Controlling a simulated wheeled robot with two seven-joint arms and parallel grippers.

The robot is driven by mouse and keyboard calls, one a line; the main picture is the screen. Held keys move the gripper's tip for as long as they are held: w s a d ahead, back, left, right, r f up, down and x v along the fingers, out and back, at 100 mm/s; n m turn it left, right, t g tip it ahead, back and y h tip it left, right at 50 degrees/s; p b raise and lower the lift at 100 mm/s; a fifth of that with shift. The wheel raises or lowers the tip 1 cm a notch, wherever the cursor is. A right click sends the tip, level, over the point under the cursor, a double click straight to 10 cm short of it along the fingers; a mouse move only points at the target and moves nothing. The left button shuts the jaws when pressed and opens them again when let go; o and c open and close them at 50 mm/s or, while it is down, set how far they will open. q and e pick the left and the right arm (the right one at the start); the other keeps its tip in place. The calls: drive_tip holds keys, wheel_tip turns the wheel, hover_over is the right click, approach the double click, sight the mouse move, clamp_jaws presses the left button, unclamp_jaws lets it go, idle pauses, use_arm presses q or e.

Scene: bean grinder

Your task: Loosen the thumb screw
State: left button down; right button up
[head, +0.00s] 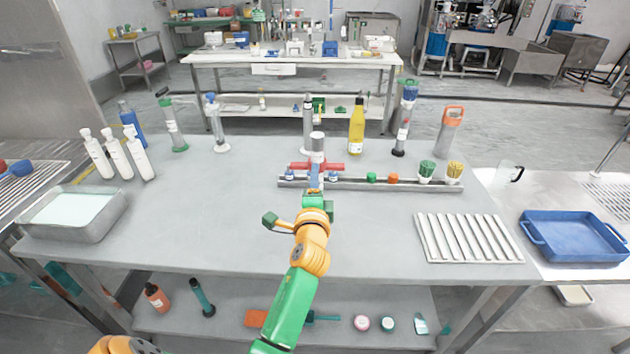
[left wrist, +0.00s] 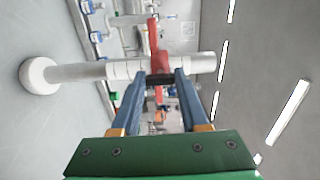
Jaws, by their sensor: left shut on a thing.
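The grey-white bean grinder (head: 317,145) stands upright near the rail in the middle of the table, with red clamp arms (head: 333,166) to its sides. In the left wrist view the grinder body (left wrist: 115,70) lies across the picture, with the red clamp (left wrist: 154,38) crossing it. My left gripper (head: 316,186) is in front of the grinder at clamp height. Its blue fingers (left wrist: 161,78) are shut on a small dark piece between the tips, which seems to be the thumb screw (left wrist: 160,80). The fingers hide part of it. My right gripper is not in view.
A metal rail (head: 400,185) with brushes and small parts runs right of the grinder. A yellow bottle (head: 356,125) and several tall tools stand behind. White bottles (head: 117,152) and a metal tray (head: 118,215) are left; a ribbed rack (head: 465,238) is right. The table's left-centre is clear.

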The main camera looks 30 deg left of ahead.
use_arm(q)
drive_tip(key=shift+c, duration=2)
unclamp_jaws()
drive_tip(key=b+v, duration=0.1)
drive_tip(key=v, duration=0.6)
